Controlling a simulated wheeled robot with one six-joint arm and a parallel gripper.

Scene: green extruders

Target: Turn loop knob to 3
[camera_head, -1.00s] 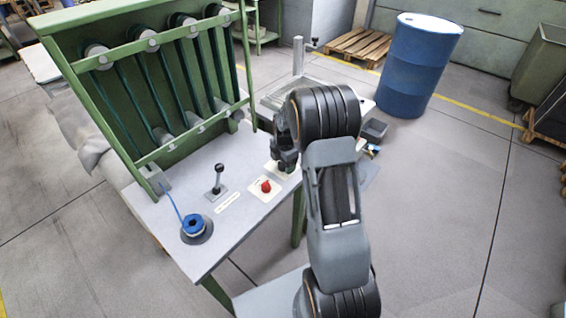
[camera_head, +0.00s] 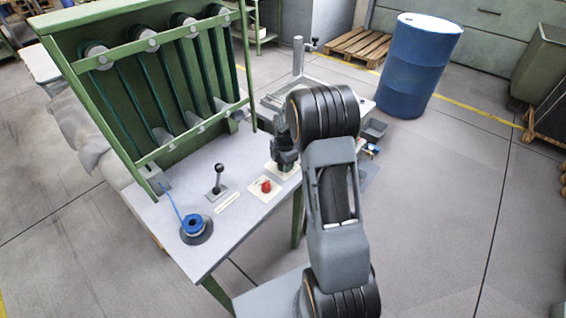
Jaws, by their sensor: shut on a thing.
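My gripper (camera_head: 285,158) points down over a pale square plate (camera_head: 277,171) on the grey tabletop. It is shut at that plate, on what I take to be the loop knob, which the fingers hide. The knob's pointer and scale cannot be seen. A red knob (camera_head: 266,186) on its own pale plate sits just left of and nearer than my gripper, apart from it.
A black-handled lever (camera_head: 217,181) and a blue spool (camera_head: 194,226) stand on the tabletop (camera_head: 240,232) to the left. A green frame with rollers (camera_head: 150,90) rises behind. A blue barrel (camera_head: 418,65) stands on the floor at the back right.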

